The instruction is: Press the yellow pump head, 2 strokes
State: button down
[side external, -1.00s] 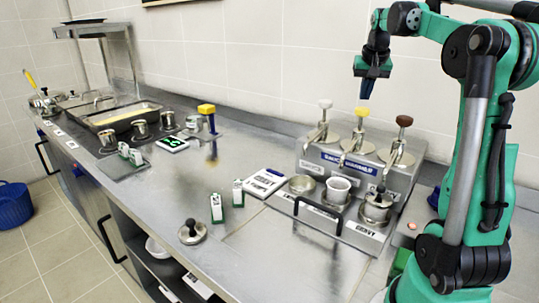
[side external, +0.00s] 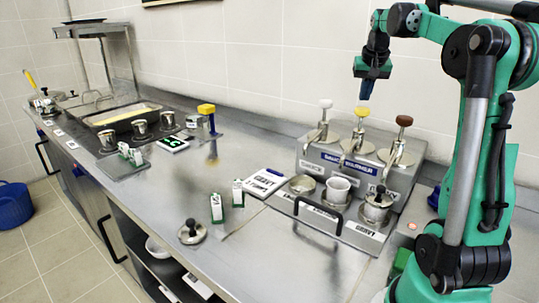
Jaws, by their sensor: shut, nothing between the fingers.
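The yellow pump head (side external: 363,113) is the middle one of three on the steel pump dispenser (side external: 325,166). It stands up on its stem, between a white pump head (side external: 326,104) on the left and a brown pump head (side external: 404,121) on the right. My gripper (side external: 367,97) points down just above the yellow head. Its fingertips are shut and empty. From this angle I cannot tell whether they touch the head or hang slightly over it.
A white cup (side external: 339,188) and a lidded steel pot (side external: 377,207) sit in the dispenser's front shelf. A black handle (side external: 319,228) stands before it. Small cartons (side external: 216,208), a knobbed lid (side external: 192,232) and a notepad (side external: 264,182) lie to the left. The front counter is clear.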

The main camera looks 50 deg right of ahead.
aim_at(363, 109)
jog(key=shift+f, duration=2.4)
jog(key=shift+r, duration=2.5)
jog(key=shift+r, duration=2.5)
